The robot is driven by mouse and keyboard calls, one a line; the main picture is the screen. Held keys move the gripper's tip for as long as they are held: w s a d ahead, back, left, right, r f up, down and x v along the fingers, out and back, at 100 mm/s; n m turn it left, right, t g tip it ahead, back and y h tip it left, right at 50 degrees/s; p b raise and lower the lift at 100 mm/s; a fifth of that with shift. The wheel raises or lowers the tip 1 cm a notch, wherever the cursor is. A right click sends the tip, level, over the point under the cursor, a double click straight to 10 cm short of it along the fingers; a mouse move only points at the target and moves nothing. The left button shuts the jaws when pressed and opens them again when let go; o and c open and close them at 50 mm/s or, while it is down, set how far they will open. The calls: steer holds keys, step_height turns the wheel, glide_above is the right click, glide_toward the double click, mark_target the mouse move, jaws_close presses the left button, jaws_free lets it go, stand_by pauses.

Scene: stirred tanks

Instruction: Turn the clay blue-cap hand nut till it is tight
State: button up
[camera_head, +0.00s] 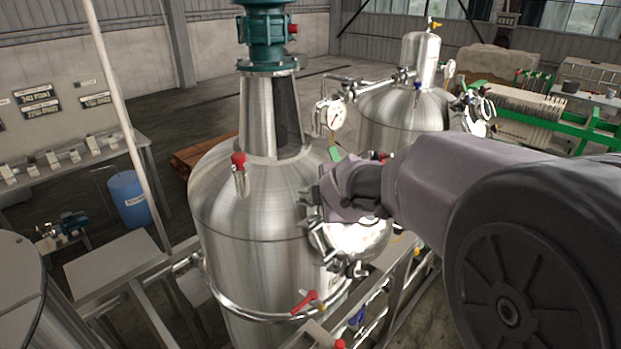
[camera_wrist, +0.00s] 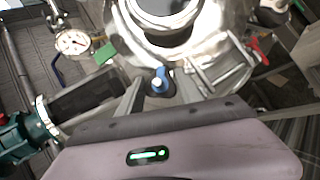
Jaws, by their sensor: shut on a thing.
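The blue-cap hand nut (camera_wrist: 160,76) shows in the wrist view, between the fingers of my gripper (camera_wrist: 158,84). My gripper is shut on it. In the head view my gripper (camera_head: 318,200) reaches the round side manway (camera_head: 362,240) of the near steel tank (camera_head: 245,215). The nut is hidden there behind my gripper and wrist. In the wrist view the shiny manway (camera_wrist: 210,45) lies just beyond the nut. I cannot tell from one moment how tight the nut is.
Other clamps (camera_head: 350,268) sit around the manway's lower edge. A red-handled valve (camera_head: 308,300) is below. A second tank (camera_head: 405,115) stands behind.

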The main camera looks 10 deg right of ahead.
steer(key=o, duration=1.4)
steer(key=p+v, duration=0.7)
steer(key=v, duration=1)
steer(key=shift+s+r, duration=0.1)
steer(key=shift+s, duration=0.05)
